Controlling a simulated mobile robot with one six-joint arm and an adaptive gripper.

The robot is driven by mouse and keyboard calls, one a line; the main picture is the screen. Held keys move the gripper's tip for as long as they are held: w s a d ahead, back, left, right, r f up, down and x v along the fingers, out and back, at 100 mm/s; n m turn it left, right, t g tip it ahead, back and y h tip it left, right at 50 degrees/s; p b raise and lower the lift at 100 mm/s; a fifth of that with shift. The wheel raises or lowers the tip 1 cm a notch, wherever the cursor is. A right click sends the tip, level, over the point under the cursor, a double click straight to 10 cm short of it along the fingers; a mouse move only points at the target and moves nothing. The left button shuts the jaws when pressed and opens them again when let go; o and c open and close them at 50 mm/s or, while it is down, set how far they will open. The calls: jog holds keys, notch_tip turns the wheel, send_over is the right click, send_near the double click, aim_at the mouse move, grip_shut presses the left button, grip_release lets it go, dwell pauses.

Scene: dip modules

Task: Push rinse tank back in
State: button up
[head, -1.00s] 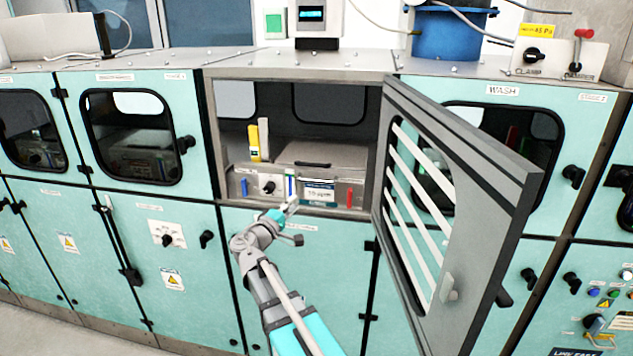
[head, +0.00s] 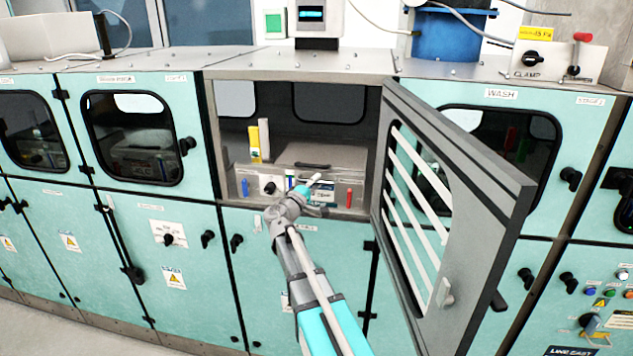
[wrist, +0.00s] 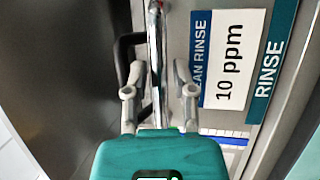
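The rinse tank (head: 318,153) sits in the open cabinet bay, with a grey lid and a dark handle (head: 313,165) on it. Its front carries a "CLEAN RINSE 10 ppm" label (wrist: 228,60) and a teal "RINSE" strip (wrist: 272,62) in the wrist view. My gripper (head: 314,181) is at the tank's front and hides part of its label in the head view. In the wrist view my gripper (wrist: 158,78) has its fingers apart, on either side of a thin metal edge (wrist: 156,45). I cannot tell whether they touch it.
The bay's door (head: 460,190) stands swung open to the right, close to my arm. A yellow-and-white upright item (head: 254,143) is at the left in the bay. A red marker (head: 349,197) and a blue one (head: 245,187) show at its front. Neighbouring cabinets are shut.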

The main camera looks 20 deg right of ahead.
jog(key=shift+w+d, duration=0.15)
jog(key=shift+d, duration=0.05)
jog(key=shift+c, duration=0.2)
grip_shut()
jog(key=shift+w+d+r, duration=0.1)
jog(key=shift+w+d, duration=0.45)
jog(key=shift+w, duration=0.25)
jog(key=shift+w+d, duration=0.5)
jog(key=shift+w, duration=0.25)
jog(key=shift+o, duration=0.2)
grip_release()
jog(key=shift+w+d, duration=0.1)
jog(key=shift+d, duration=0.05)
